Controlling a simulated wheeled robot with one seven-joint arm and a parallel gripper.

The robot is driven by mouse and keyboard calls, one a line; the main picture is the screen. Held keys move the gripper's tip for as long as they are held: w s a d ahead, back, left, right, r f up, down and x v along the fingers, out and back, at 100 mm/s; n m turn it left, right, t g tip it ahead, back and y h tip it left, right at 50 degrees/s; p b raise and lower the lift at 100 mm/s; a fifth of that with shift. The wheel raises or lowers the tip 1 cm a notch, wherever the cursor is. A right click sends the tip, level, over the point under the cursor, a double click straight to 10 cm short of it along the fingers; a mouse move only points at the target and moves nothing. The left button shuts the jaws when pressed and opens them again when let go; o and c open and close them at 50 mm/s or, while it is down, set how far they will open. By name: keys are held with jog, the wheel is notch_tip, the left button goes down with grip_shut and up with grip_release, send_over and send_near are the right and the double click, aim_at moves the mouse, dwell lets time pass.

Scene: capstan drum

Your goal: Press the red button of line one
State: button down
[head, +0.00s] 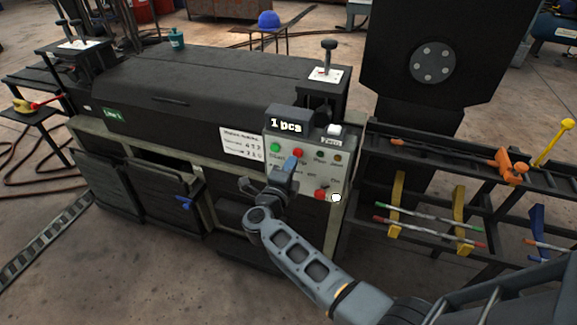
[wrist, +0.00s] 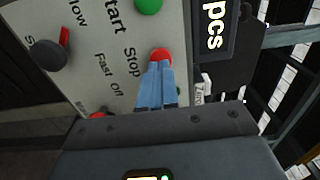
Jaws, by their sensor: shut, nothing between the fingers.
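The grey control panel (head: 309,172) on the front of the dark machine carries a red button (head: 298,153) at its top, right of a green one (head: 275,147). In the wrist view the red button (wrist: 160,54) sits beside the word "Stop". My gripper (head: 291,162) is shut and empty, its blue fingers pointing at the panel just below the red button. In the wrist view the fingertips (wrist: 160,65) overlap the button's lower edge; I cannot tell whether they touch it. A green "Line 1" sign (head: 114,115) is on the machine's left side.
A black display (head: 289,123) reading "1 pcs" stands above the panel. Another red control (head: 320,194) is lower on the panel, and a dark knob (wrist: 50,53) shows in the wrist view. A rack with rods (head: 430,231) stands to the right.

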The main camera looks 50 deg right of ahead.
jog(key=b+v, duration=0.1)
jog(key=v, duration=1)
jog(key=shift+w, duration=0.1)
dwell(0.6)
jog(key=s+a+r+n+t+y, duration=0.3)
jog(key=s+a+r+n+y, duration=0.1)
jog(key=s+n, duration=0.6)
jog(key=s+a+r+n+t+y, duration=0.2)
jog(key=s+a+r+n+y, duration=0.3)
jog(key=s+n, duration=0.6)
jog(key=s+a+r+n+t+y, duration=0.3)
jog(key=s+a+r+n+y, duration=0.2)
jog(key=s+n, duration=0.6)
jog(key=s+a+y, duration=0.2)
jog(key=y, duration=0.1)
jog(key=shift+s+r+t, duration=0.15)
jog(key=shift+r+t, duration=0.1)
jog(key=shift+t, duration=0.05)
